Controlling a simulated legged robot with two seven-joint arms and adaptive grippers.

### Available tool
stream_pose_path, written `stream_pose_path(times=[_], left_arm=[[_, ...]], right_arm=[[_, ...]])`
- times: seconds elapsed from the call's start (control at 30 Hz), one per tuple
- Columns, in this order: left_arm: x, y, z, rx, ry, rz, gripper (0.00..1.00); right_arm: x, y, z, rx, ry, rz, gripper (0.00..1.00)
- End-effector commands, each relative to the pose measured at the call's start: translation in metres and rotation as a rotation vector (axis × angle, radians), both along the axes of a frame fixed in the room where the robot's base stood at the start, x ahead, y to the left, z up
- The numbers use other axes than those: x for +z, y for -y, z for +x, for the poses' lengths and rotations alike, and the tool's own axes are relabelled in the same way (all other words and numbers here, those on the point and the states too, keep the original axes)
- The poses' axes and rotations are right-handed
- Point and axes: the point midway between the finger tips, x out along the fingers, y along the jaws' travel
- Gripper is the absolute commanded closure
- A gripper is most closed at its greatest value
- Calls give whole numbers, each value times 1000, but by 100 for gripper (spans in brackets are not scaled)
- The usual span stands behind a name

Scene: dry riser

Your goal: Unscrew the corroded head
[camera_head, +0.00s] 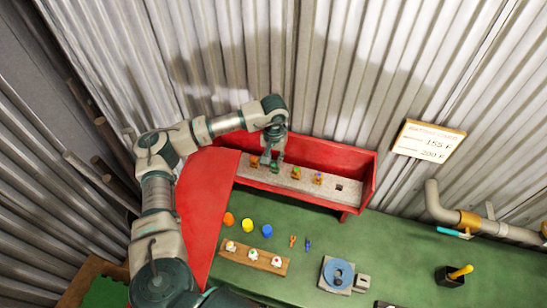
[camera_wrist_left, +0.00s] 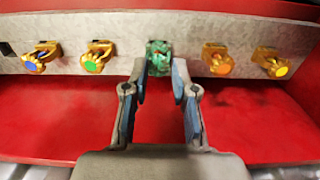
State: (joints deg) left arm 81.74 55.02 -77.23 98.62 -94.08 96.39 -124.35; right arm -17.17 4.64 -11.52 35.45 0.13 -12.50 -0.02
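The corroded head (camera_wrist_left: 158,58) is green and rough, in the middle of a row of brass heads on a grey strip (camera_wrist_left: 120,30). In the head view the strip (camera_head: 300,182) lies inside a red open box (camera_head: 338,155). My left gripper (camera_wrist_left: 159,72) is open, its two blue-padded fingers pointing at the corroded head, with the fingertips close to its left and right sides. I cannot tell whether they touch it. In the head view my left gripper (camera_head: 274,158) hangs over the strip and partly hides the head. My right gripper is not in view.
Brass heads flank the corroded one: a green-dotted head (camera_wrist_left: 97,57) and an orange-dotted head (camera_wrist_left: 218,60) are nearest. The green bench holds a wooden block (camera_head: 254,258) with small heads, coloured caps (camera_head: 248,225), a blue disc (camera_head: 338,272) and a black cup (camera_head: 448,277). A pipe (camera_head: 480,222) runs at right.

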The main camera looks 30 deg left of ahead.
Motion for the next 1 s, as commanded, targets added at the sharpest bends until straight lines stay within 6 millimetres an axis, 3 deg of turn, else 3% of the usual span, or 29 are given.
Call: stream_pose_path(times=[0.17, 0.4, 0.6, 1.0], left_arm=[[19, 0, 1, 0, 3, -1, 73], [73, -2, 2, 0, 4, -3, 73], [106, -3, 3, 1, 2, -3, 73], [118, -3, 2, 0, -1, -2, 73]], right_arm=[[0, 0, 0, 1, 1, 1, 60], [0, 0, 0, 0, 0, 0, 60], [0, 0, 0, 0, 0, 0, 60], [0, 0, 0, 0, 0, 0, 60]])
